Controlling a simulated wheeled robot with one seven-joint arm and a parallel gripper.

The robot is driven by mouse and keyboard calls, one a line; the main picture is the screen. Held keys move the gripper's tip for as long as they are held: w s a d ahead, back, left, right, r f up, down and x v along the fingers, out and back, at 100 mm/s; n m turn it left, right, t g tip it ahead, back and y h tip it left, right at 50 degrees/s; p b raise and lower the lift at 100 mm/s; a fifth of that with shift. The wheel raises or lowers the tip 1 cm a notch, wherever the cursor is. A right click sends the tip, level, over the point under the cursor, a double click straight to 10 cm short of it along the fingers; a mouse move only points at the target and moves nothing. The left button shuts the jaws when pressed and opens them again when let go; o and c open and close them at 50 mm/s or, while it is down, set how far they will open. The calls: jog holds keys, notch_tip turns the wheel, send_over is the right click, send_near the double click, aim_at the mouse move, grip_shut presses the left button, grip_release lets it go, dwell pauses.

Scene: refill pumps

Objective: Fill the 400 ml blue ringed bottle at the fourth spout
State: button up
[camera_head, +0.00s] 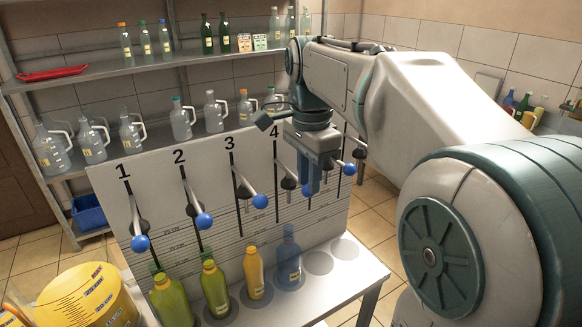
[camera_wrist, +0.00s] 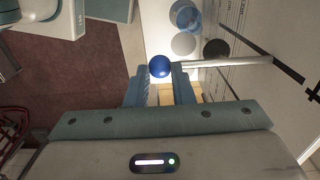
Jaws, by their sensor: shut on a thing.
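The blue bottle (camera_head: 288,262) stands upright on the bench in the fourth place of the row, below the spout panel. Its rings and liquid level are too small to tell. It seems to show from above in the wrist view (camera_wrist: 187,16). My gripper (camera_head: 309,188) points down at the panel, just right of the slot numbered 4 (camera_head: 277,185). In the wrist view, my gripper (camera_wrist: 160,76) is shut on a blue lever knob (camera_wrist: 160,67), whose pale rod (camera_wrist: 225,63) runs right to the panel. In the head view my fingers hide this knob.
Two green bottles (camera_head: 214,285) and a yellow bottle (camera_head: 254,274) stand left of the blue one. Empty grey discs (camera_head: 318,262) lie to its right. Another blue knob (camera_head: 350,169) is close right of my gripper. A yellow graduated container (camera_head: 85,297) stands front left.

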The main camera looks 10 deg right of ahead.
notch_tip(320, 180, down, 11)
jog(key=b, duration=0.7)
jog(key=shift+b, duration=0.35)
jog(key=shift+f, duration=0.15)
jog(key=shift+f, duration=0.35)
dwell(4.3)
jog(key=shift+r, duration=0.55)
grip_shut()
notch_tip(320, 180, up, 14)
jog(key=p, duration=1.2)
jog(key=shift+f, duration=0.25)
